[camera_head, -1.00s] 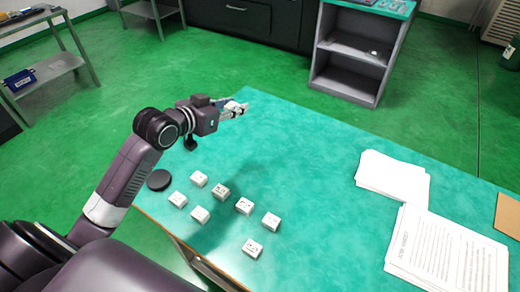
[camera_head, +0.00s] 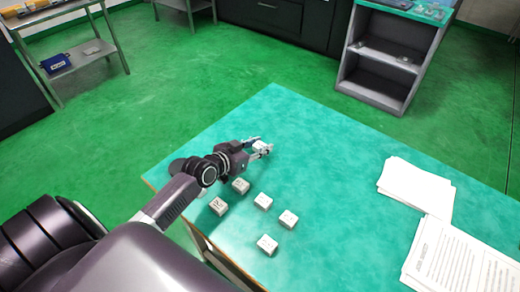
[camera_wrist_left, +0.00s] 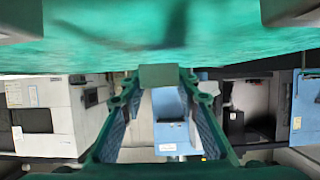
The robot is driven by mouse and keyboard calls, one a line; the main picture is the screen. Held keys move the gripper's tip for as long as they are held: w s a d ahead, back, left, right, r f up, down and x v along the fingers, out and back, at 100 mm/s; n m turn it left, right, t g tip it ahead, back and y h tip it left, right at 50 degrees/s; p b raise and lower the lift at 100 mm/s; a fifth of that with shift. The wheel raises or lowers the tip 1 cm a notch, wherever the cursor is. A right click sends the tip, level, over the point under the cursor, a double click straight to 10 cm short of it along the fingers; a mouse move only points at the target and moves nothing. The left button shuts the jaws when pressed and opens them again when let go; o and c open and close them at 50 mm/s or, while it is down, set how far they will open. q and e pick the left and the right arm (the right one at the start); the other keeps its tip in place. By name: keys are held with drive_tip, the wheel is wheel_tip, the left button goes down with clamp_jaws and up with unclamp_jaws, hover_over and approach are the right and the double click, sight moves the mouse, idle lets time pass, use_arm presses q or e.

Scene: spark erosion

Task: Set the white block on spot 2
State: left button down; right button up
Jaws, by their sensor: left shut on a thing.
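My left gripper (camera_head: 261,147) is shut on a small white block (camera_head: 261,146), above the green table (camera_head: 330,160) and beyond the other blocks in the head view. In the left wrist view, the fingers (camera_wrist_left: 158,100) close on a greyish block (camera_wrist_left: 158,75) at their tips. Several similar white blocks with dark marks stand on the table near its front left edge, including one block (camera_head: 241,186) nearest the gripper and one block (camera_head: 267,244) nearest me. I cannot make out which place is spot 2. My right gripper is not in view.
Blank paper sheets (camera_head: 416,187) and a printed sheet (camera_head: 460,258) lie on the right of the table. The table's middle is clear. A grey shelf unit (camera_head: 385,70) stands beyond the table, and a metal cart (camera_head: 85,50) stands at the far left.

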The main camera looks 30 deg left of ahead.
use_arm(q)
drive_tip(key=shift+f, duration=0.85)
